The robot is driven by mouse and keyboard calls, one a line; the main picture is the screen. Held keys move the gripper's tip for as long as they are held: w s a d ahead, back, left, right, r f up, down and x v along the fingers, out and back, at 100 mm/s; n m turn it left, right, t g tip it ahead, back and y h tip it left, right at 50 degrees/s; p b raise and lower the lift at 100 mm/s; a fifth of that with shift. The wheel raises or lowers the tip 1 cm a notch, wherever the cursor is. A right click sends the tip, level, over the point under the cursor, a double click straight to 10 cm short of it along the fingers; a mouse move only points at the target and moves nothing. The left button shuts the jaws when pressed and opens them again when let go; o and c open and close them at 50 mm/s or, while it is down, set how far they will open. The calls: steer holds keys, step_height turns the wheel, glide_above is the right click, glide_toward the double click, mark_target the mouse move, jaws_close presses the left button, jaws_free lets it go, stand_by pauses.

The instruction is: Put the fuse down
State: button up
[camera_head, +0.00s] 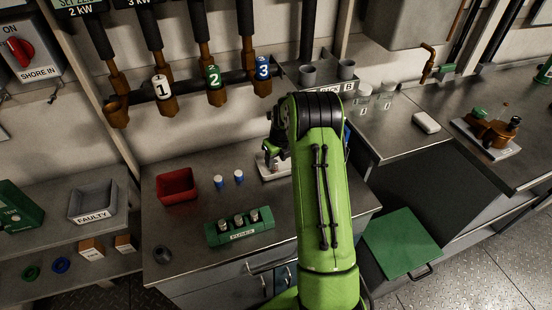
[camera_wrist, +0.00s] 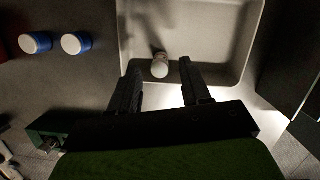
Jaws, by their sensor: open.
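A small fuse (camera_wrist: 160,67) with a pale round top and a pinkish body stands in a light, shallow tray (camera_wrist: 250,45) in the wrist view. My gripper (camera_wrist: 161,66) is open, with one dark finger on each side of the fuse near its top; whether either finger touches it I cannot tell. In the head view my gripper (camera_head: 273,153) is over the pale tray (camera_head: 264,172) on the steel bench, and my green arm hides much of that tray.
Two blue, white-topped cylinders (camera_head: 218,182) stand left of the tray, beside a red bin (camera_head: 178,186). A green holder (camera_head: 240,230) with several cylinders lies in front. A grey bin marked FAULTY (camera_head: 93,203) sits on the left shelf. Numbered pipes (camera_head: 212,85) hang above.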

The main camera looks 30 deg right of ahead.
steer(key=p+v, duration=0.1)
steer(key=v, duration=1)
steer(key=shift+r, duration=0.3)
steer(key=shift+s+f, duration=0.1)
